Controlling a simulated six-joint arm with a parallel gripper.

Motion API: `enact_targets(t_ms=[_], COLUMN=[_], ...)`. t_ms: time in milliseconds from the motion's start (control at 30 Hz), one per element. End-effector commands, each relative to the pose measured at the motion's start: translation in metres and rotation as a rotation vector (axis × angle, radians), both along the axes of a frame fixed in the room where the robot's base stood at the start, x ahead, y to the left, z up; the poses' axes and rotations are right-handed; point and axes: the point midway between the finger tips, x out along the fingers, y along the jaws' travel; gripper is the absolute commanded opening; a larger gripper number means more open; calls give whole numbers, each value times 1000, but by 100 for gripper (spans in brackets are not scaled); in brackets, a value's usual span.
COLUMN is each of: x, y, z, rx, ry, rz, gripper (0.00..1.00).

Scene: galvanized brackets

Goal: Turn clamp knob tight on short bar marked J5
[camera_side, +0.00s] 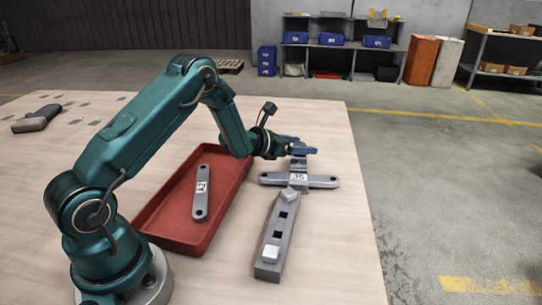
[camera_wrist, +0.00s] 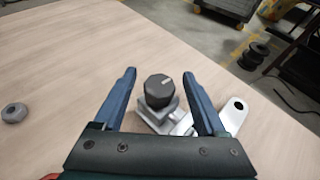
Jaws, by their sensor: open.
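The short bar marked J5 (camera_side: 322,181) lies crosswise on the table under a grey clamp block (camera_side: 298,164). In the wrist view one end of a bar with a round hole (camera_wrist: 234,107) shows at right. The clamp knob (camera_wrist: 159,88) is dark, faceted and has a light line on its top; it sits above the clamp. My gripper (camera_side: 301,145) is open over the clamp. In the wrist view its blue fingers (camera_wrist: 159,76) stand on either side of the knob, with visible gaps. The side view does not show the knob clearly behind the fingers.
A red tray (camera_side: 151,221) holds another grey bar (camera_side: 201,196) with a label. A long grey block (camera_side: 270,248) with square holes and light plugs lies in front of the clamp. A grey nut-like piece (camera_wrist: 14,112) lies on the wooden table (camera_side: 345,255). Table right of the clamp is clear.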

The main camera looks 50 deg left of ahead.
Motion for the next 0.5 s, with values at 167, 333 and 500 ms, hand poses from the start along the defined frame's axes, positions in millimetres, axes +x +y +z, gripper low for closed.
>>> enact_targets(t_ms=[167,333,500], x=[0,0,0], y=[0,0,0], z=[0,0,0], rx=[0,0,0], ry=[0,0,0], rz=[0,0,-9], gripper=[43,0,0])
